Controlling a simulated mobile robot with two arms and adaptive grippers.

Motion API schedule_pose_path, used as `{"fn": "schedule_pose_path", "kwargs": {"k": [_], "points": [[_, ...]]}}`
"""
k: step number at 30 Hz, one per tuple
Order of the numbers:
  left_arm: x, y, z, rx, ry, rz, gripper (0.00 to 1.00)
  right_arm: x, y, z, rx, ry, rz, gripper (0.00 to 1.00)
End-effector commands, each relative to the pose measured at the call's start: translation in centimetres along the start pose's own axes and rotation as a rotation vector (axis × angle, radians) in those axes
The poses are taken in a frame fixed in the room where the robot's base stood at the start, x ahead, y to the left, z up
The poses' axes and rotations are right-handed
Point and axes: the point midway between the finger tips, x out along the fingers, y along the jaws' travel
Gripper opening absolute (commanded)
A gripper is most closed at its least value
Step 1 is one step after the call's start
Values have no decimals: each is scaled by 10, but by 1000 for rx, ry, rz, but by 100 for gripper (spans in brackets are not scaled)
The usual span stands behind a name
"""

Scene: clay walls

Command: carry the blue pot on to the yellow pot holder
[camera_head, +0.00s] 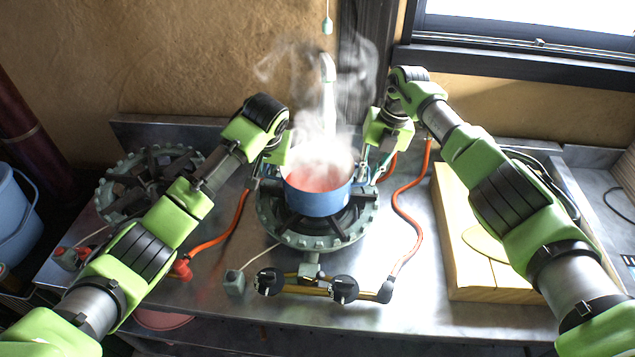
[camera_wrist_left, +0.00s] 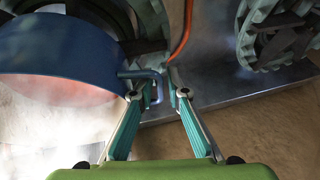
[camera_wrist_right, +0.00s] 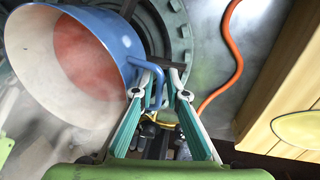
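The blue pot (camera_head: 318,203) stands upright on the middle gas burner, with red contents and steam rising. My left gripper (camera_head: 264,172) is at its left side. In the left wrist view, the open fingers (camera_wrist_left: 160,94) have the bar of one pot handle (camera_wrist_left: 154,88) between their tips, with a gap showing. My right gripper (camera_head: 368,170) is at the right side. In the right wrist view, its open fingers (camera_wrist_right: 161,94) likewise straddle the other handle (camera_wrist_right: 157,88). The yellow pot holder (camera_head: 484,244) lies on the wooden board at right, partly hidden by my right arm.
The wooden board (camera_head: 452,235) lies right of the burner (camera_head: 322,240). Orange hoses (camera_head: 412,215) run beside the burner, and black knobs (camera_head: 343,289) are in front. A second burner (camera_head: 125,190) is empty at left.

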Motion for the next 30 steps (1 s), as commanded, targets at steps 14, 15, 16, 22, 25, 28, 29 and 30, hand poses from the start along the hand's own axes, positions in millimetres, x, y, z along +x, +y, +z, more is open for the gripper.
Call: {"fn": "schedule_pose_path", "kwargs": {"k": [14,15,16,22,25,28,29,30], "points": [[0,0,0,0,0,0,0,0,0,0,0,0,0,0],[0,0,0,0,0,0,0,0,0,0,0,0,0,0],[0,0,0,0,0,0,0,0,0,0,0,0,0,0],[-3,0,-2,0,5,1,0,-3,1,1,-1,-3,2,0],[-5,-1,-3,0,5,1,0,-6,2,1,-1,-3,2,0],[-10,-2,-5,-1,5,1,0,-10,2,1,-1,-3,2,0],[-11,-2,-6,-1,5,1,0,-12,3,1,-1,-3,2,0],[-14,-3,-7,-1,5,1,0,-15,3,1,-1,-3,2,0]]}}
